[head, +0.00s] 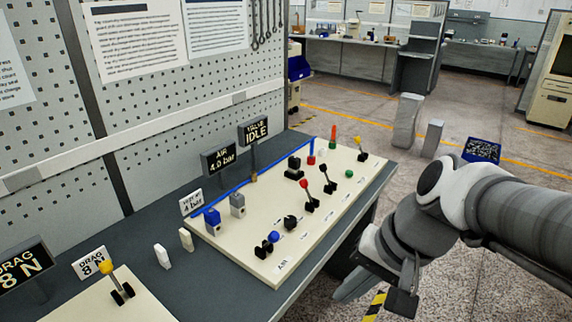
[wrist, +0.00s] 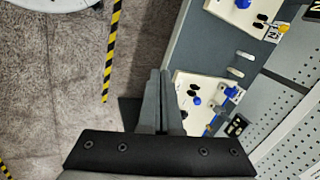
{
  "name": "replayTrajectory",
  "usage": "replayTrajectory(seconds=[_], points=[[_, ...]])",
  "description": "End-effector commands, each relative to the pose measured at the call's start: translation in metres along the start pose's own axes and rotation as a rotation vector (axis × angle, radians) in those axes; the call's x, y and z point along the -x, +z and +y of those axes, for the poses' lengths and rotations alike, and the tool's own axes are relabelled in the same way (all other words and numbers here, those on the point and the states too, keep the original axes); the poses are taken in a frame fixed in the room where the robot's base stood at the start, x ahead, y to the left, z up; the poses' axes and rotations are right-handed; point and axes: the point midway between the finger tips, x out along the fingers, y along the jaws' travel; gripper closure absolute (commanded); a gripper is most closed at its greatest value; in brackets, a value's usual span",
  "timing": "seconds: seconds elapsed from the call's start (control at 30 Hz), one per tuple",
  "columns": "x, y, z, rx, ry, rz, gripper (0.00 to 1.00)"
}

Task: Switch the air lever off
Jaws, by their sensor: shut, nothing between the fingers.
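The air lever (head: 273,237) is a short lever with a blue ball knob on a black base, beside the "AIR" label at the near end of the cream panel (head: 238,262). A blue knob (wrist: 197,101) on a cream panel, apparently this lever, shows in the wrist view. A black display (head: 219,160) reads "AIR 4.0 bar". My gripper (head: 340,296) is right of the panel, past the bench's front edge, apart from the lever. In the wrist view its fingers (wrist: 160,75) are together and empty.
A second display (head: 254,131) reads "VALVE IDLE". A yellow-knobbed lever (head: 107,268) stands on another panel at lower left. The floor right of the bench has free room.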

Motion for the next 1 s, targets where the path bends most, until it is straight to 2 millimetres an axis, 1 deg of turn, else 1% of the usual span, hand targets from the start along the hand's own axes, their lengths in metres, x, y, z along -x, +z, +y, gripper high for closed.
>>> replayTrajectory(seconds=[0.03,0.17,0.27,0.37,0.43,0.6,0.7,0.8,0.9,1.0], points=[[-0.017,-0.003,-0.001,-0.097,-0.039,-0.064,1.0],[-0.042,-0.014,-0.013,-0.349,-0.16,-0.207,1.0],[-0.06,-0.029,-0.02,-0.545,-0.253,-0.304,1.0],[-0.078,-0.05,-0.024,-0.744,-0.35,-0.39,1.0],[-0.09,-0.067,-0.024,-0.883,-0.418,-0.442,1.0],[-0.118,-0.114,-0.013,-1.191,-0.578,-0.531,1.0],[-0.131,-0.138,-0.003,-1.325,-0.653,-0.557,1.0],[-0.14,-0.154,0.007,-1.418,-0.706,-0.57,1.0],[-0.144,-0.163,0.012,-1.468,-0.738,-0.576,1.0],[-0.145,-0.166,0.014,-1.485,-0.75,-0.577,1.0]])
